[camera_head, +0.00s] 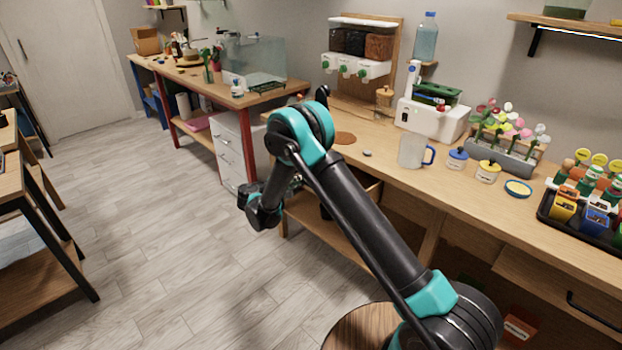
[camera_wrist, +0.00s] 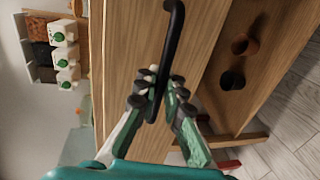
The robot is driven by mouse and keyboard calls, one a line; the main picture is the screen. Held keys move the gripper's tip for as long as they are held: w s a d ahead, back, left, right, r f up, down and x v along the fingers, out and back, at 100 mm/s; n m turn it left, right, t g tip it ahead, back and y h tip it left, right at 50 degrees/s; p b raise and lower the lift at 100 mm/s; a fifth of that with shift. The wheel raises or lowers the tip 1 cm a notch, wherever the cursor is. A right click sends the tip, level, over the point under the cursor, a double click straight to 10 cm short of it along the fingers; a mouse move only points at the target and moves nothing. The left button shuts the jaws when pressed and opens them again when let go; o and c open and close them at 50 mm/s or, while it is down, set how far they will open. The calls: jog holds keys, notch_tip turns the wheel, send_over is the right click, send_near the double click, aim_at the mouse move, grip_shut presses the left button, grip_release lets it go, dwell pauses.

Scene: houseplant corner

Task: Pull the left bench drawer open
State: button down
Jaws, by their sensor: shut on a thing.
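The left bench drawer's wooden front (camera_wrist: 130,42) fills the middle of the wrist view, which is turned on its side. Its black bar handle (camera_wrist: 174,22) runs down the picture to my gripper (camera_wrist: 157,92). My gripper's fingers are shut around the lower part of this handle. In the head view my arm hides the handle and most of the drawer front. A wooden edge beside a dark space shows behind my arm there, but I cannot tell how far the drawer stands out.
The right drawer's black handle (camera_head: 594,312) is at the lower right. A jug (camera_head: 411,152) and lidded jars stand on the bench top. A round wooden stool (camera_head: 350,328) stands in front. Floor to the left is clear.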

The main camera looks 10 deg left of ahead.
jog(key=f+v, duration=0.3)
jog(key=v, duration=1.1)
jog(key=shift+s+a, duration=0.15)
jog(key=shift+s, duration=0.2)
jog(key=c, duration=1.9)
grip_release()
jog(key=v, duration=1.2)
jog(key=shift+f, duration=0.1)
